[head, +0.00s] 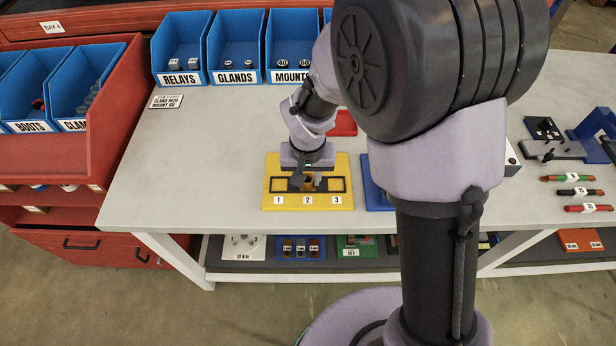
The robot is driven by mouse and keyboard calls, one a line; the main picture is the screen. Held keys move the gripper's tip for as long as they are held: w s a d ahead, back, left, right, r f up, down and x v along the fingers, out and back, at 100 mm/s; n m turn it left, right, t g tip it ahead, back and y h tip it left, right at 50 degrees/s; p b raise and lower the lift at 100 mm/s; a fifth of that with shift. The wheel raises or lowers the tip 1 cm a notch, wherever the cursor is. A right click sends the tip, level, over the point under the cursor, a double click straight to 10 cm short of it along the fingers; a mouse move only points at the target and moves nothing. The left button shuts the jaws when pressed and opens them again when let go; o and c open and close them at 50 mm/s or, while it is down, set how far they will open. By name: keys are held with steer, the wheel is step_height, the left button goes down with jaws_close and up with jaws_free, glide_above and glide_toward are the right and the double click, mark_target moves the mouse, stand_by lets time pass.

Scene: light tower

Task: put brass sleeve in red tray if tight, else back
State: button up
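A yellow board (343,166) lies near the table's front edge, with a dark frame and labels 1, 2 and 3. My gripper (308,184) points down at its middle, above label 2. Its two dark fingers stand apart, one on each side of a small brownish-orange piece, likely the brass sleeve (308,182). I cannot tell whether the fingers touch it, or how tightly it sits. A red piece (343,124), possibly the red tray, shows behind the board; my arm hides much of it.
A blue piece (374,194) right of the board is mostly hidden by my arm. Blue bins (236,76) labelled RELAYS, GLANDS and MOUNTS line the back. Dark fixtures (552,149) and several coloured rods (578,191) lie at right.

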steer(key=s+d+r+m+t+p, duration=0.1)
steer(key=s+d+r+p, duration=0.15)
steer(key=r, duration=0.75)
steer(key=s+d+r+p, duration=0.2)
steer(key=r+p, duration=0.2)
steer(key=r, duration=0.6)
steer(key=s+d+r+m+t+y, duration=0.1)
steer(key=s+d+r, duration=0.1)
steer(key=s+r, duration=0.2)
steer(key=s+d+r+m+t+y, duration=0.1)
steer(key=s+r, duration=0.3)
steer(key=s, duration=0.4)
steer(key=shift+s+d+m+t, duration=0.3)
steer(key=shift+d+m+t, duration=0.2)
steer(key=shift+t, duration=0.1)
